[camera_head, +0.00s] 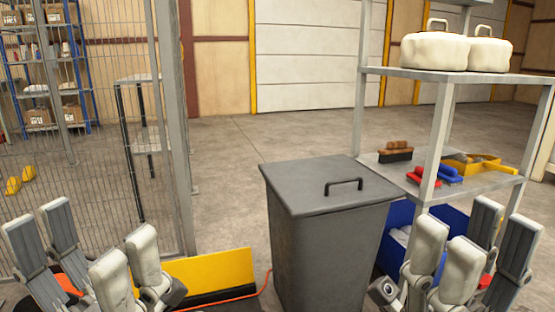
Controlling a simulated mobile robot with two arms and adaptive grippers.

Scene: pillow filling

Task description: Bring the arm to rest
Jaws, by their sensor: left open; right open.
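My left gripper (92,248) is at the lower left of the head view, with its fingers pointing up and spread apart, empty. My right gripper (462,255) is at the lower right, also with its fingers up and spread, empty. It is in front of the lower part of the shelf rack and hides part of the blue bin (397,229). A grey lidded bin (318,235) stands between the two grippers, apart from both in the picture. Its lid (322,186) is on and has a dark handle (343,184).
A wire fence (100,110) stands at left. A yellow panel (212,272) is on the floor. Open floor (270,135) lies behind.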

